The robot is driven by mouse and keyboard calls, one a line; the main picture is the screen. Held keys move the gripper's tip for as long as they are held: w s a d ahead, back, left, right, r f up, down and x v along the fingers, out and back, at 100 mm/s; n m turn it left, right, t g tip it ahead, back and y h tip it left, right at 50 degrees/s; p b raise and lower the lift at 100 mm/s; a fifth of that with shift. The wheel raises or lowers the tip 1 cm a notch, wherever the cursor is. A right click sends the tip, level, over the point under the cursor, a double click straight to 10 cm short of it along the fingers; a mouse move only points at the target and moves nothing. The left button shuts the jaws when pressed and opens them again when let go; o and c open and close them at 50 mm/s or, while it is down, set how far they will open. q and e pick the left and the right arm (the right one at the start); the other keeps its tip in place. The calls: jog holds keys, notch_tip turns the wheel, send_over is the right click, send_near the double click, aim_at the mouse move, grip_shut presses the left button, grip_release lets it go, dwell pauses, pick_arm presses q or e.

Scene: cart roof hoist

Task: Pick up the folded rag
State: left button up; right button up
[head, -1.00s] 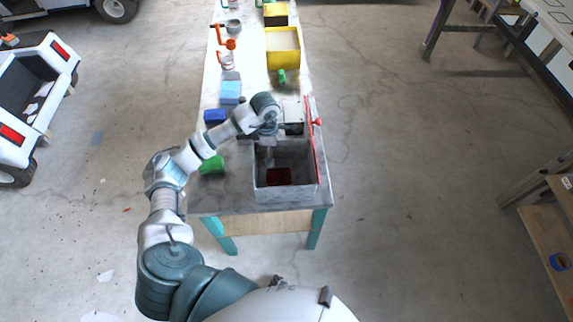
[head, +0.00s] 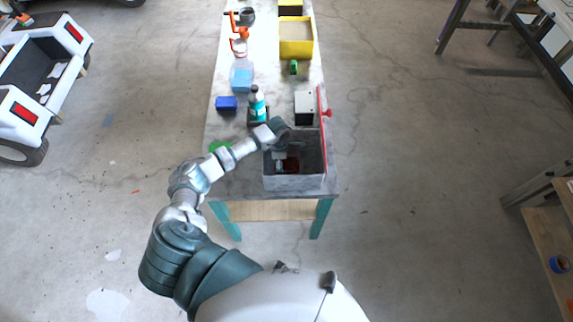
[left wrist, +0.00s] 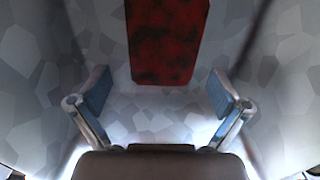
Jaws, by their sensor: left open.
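The folded rag, dark red and mottled, lies flat on the floor of an open grey box (head: 295,183) at the near end of the long table. In the head view the rag (head: 292,166) is partly hidden by my left gripper (head: 280,162), which reaches down into the box. In the left wrist view the rag (left wrist: 167,40) shows at the top centre, ahead of my left gripper (left wrist: 160,100). The fingers are spread wide, with only patterned box floor between them. They appear apart from the rag. My right gripper is not in view.
A green object (head: 217,147) lies to the left.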

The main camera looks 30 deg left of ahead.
pick_arm(q)
jog(key=shift+f, duration=0.9)
jog(key=shift+d, duration=0.15)
jog(key=shift+c, duration=0.8)
jog(key=c, duration=1.1)
jog(key=shift+o, duration=0.2)
jog(key=shift+r, duration=0.1)
